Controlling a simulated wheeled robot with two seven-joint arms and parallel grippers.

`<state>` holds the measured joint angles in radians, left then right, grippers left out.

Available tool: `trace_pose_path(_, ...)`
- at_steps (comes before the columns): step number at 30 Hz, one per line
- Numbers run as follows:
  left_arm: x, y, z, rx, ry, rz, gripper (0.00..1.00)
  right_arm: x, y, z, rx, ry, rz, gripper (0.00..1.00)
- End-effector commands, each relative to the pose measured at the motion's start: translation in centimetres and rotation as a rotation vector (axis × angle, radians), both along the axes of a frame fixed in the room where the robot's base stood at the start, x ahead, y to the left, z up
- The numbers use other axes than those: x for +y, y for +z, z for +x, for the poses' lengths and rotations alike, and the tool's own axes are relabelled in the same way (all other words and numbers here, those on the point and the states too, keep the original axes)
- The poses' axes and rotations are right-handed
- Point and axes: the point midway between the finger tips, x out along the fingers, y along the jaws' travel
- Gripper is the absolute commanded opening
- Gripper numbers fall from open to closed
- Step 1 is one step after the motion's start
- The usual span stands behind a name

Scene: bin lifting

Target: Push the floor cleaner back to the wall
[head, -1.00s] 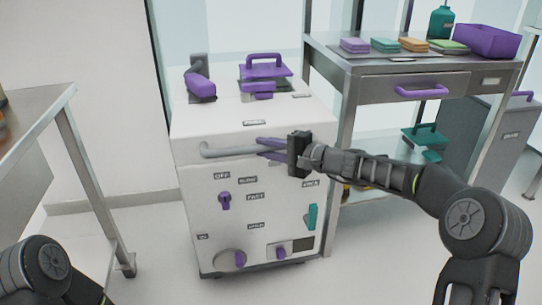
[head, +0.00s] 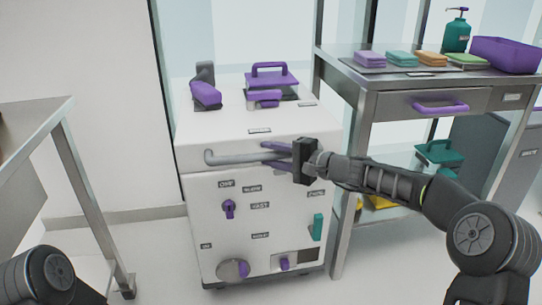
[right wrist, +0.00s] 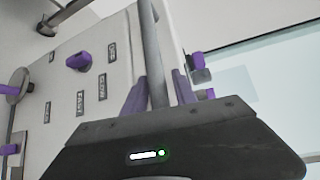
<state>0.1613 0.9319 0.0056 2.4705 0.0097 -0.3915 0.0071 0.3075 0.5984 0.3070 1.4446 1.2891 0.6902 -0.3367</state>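The floor cleaner is a white, boxy cabinet (head: 262,190) with purple knobs, labels and a grey bar handle (head: 228,157) across its upper front. It stands on the floor, left of the steel table. My right gripper (head: 277,156) is at the right part of the handle. Its purple fingers lie above and below the bar, spread apart. In the right wrist view the bar (right wrist: 152,45) runs between the two fingers (right wrist: 160,92), with a slim gap showing on one side. My left gripper is out of view; only part of my left arm shows at the lower left.
A steel table (head: 375,84) with cloths, a teal bottle (head: 456,32) and a purple bin (head: 507,54) stands close on the cleaner's right. Another steel table (head: 30,125) is at the left. A pale wall and glass panels lie behind the cleaner.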

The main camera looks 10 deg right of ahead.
Motion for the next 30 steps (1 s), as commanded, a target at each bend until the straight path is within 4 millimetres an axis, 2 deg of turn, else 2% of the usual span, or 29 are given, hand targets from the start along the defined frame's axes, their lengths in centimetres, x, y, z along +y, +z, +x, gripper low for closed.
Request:
trace_pose_path(3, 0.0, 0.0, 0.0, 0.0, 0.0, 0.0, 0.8, 0.1, -0.1, -0.1, 0.001, 0.002, 0.0, 0.43)
trace_pose_path(14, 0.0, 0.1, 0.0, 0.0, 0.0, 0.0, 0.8, -0.4, 0.0, -0.5, 0.003, 0.004, -0.001, 0.43)
trace_pose_path(25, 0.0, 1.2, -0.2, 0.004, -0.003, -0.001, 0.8, -4.5, 0.9, -3.9, 0.002, 0.001, -0.002, 0.43)
trace_pose_path(30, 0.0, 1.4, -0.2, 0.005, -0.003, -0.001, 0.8, -5.6, 1.0, -5.0, 0.002, 0.003, 0.0, 0.43)
